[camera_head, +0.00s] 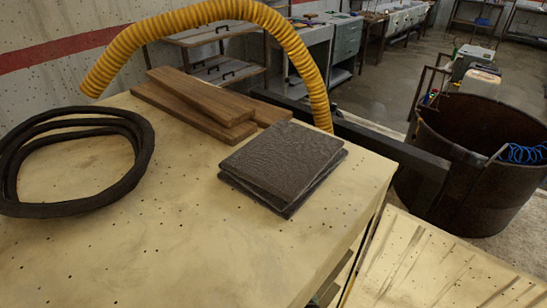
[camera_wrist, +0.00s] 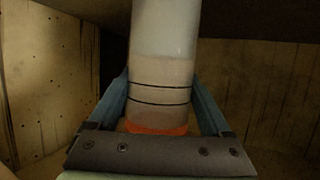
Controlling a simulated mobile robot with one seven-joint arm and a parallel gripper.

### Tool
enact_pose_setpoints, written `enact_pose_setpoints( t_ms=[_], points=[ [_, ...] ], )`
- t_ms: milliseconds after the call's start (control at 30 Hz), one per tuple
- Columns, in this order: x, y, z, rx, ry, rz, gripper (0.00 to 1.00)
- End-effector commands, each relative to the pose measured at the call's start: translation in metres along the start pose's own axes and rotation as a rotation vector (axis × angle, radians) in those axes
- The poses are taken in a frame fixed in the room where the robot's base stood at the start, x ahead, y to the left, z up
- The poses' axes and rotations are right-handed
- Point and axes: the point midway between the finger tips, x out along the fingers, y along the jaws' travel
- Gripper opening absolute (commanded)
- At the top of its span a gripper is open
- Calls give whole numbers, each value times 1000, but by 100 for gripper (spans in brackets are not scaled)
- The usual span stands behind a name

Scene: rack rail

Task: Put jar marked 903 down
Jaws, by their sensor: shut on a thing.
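In the wrist view, a jar (camera_wrist: 162,72) stands between the fingers of my gripper (camera_wrist: 161,105). It is pale and cylindrical, cloudy white above and beige below, with two dark lines around it and an orange band near the gripper's palm. The blue fingers press on it from both sides, so my gripper is shut on the jar. No 903 marking can be read on the side I see. The jar's far end runs out of the top of the picture. Neither the jar nor my gripper shows in the head view.
In the head view, a wooden table (camera_head: 150,235) bears a coiled black hose (camera_head: 138,180), dark square slabs (camera_head: 285,160), brown planks (camera_head: 200,105) and a yellow ribbed hose (camera_head: 200,15). A rusty drum (camera_head: 450,190) stands at right. The table's front middle is clear. Wooden panels (camera_wrist: 50,85) surround the jar in the wrist view.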

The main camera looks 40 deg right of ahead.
Motion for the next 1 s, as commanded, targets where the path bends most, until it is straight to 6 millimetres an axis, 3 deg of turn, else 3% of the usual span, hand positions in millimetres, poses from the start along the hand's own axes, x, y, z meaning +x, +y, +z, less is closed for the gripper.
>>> enact_pose_setpoints(
  t_ms=[100, 133, 200, 600, 1000],
  points=[
    [2, 0, 2, 0, 5, 1, 0],
    [1, 0, 2, 0, 0, 0, 88],
    [1, 0, 2, 0, 0, 0, 100],
    [-5, 0, 2, -1, -1, 1, 100],
    [-69, 0, 28, -1, -4, 1, 100]
  ],
)
